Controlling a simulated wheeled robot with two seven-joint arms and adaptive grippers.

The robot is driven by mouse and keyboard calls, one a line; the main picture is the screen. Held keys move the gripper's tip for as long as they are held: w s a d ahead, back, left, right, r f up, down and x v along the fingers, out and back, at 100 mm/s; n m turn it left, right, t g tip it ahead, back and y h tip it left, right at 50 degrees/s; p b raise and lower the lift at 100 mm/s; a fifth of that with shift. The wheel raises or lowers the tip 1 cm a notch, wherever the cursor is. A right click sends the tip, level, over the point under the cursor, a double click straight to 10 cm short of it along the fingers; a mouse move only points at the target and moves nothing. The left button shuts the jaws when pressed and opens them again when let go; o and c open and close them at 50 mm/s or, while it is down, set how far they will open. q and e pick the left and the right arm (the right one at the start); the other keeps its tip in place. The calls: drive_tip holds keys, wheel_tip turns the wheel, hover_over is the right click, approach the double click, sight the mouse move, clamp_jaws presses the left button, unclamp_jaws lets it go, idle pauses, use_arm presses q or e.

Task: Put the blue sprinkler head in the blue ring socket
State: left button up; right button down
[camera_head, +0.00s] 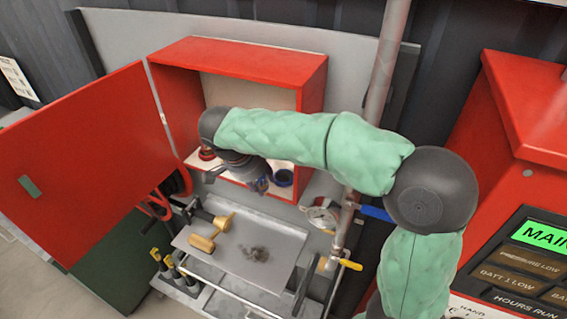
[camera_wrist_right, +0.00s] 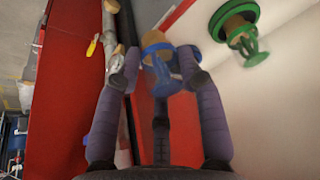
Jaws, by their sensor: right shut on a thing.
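My right gripper (camera_head: 256,180) is inside the open red cabinet, above its pale shelf. In the right wrist view my gripper (camera_wrist_right: 154,68) is shut on the blue sprinkler head (camera_wrist_right: 158,60), which has a tan part at its end. The held head is apart from the socket as far as I can see. In the head view my gripper and wrist mostly hide the held head. My left gripper is not in view.
The red cabinet (camera_head: 313,95) has its door (camera_head: 85,155) swung open to the left. A red ring (camera_head: 207,154) is on the shelf's left. A green sprinkler head (camera_wrist_right: 243,38) shows in the wrist view. Below are a metal tray (camera_head: 270,222), a gauge (camera_head: 321,215) and a vertical pipe (camera_head: 388,60).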

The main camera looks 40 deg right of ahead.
drive_tip(key=d, duration=0.2)
drive_tip(key=w+d+p, duration=0.1)
drive_tip(key=d, duration=0.2)
drive_tip(key=shift+d, duration=0.35)
drive_tip(key=d, duration=0.1)
drive_tip(key=d+p, duration=0.1)
drive_tip(key=d, duration=0.1)
drive_tip(key=shift+w+d+r, duration=0.1)
drive_tip(key=shift+w+d, duration=0.05)
drive_tip(key=shift+w, duration=0.25)
drive_tip(key=shift+f, duration=0.8)
drive_tip(key=shift+a, duration=0.2)
drive_tip(key=shift+f, duration=0.15)
drive_tip(key=c, duration=0.8)
unclamp_jaws()
